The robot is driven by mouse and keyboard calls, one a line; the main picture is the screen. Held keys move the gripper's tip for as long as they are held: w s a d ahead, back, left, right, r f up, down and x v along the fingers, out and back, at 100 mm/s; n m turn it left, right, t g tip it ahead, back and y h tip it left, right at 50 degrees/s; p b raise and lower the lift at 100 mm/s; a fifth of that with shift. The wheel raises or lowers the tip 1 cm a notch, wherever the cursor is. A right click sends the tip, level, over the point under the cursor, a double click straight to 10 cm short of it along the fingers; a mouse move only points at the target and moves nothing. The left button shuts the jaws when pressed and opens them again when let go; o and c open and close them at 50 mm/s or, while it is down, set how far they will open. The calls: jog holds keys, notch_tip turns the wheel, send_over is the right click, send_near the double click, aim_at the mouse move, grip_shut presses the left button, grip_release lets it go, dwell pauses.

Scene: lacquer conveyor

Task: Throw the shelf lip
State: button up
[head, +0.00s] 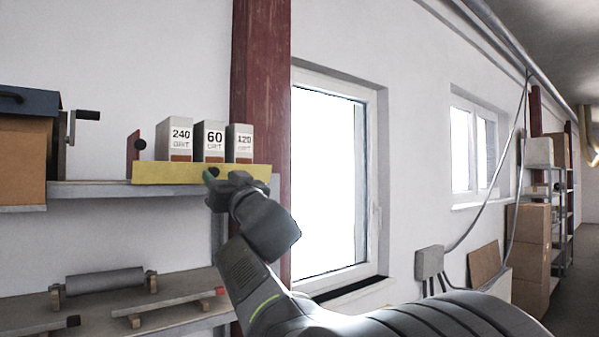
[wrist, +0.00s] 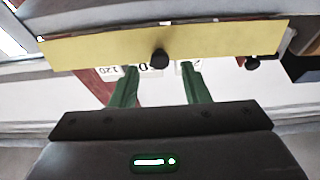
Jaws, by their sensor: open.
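The shelf lip is a yellow strip (head: 160,173) along the front edge of the upper shelf, upright before three grit boxes. In the wrist view the lip (wrist: 95,49) spans the top, with a black knob (wrist: 160,58) at its middle. My gripper (wrist: 159,68) is open and empty, its green fingers apart on either side of the knob's line in that view. Contact with the knob cannot be told. In the head view my gripper (head: 212,176) is in front of the lip and hides part of it.
Boxes marked 240 (head: 175,139), 60 (head: 209,141) and 120 (head: 239,143) stand behind the lip. A dark-topped box with a crank (head: 22,150) is at left. A roller (head: 104,281) lies on the lower shelf. A red post (head: 260,80) stands behind my arm.

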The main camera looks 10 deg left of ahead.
jog(key=shift+x, duration=1.2)
grip_shut()
jog(key=shift+f+b, duration=0.2)
jog(key=shift+b, duration=0.15)
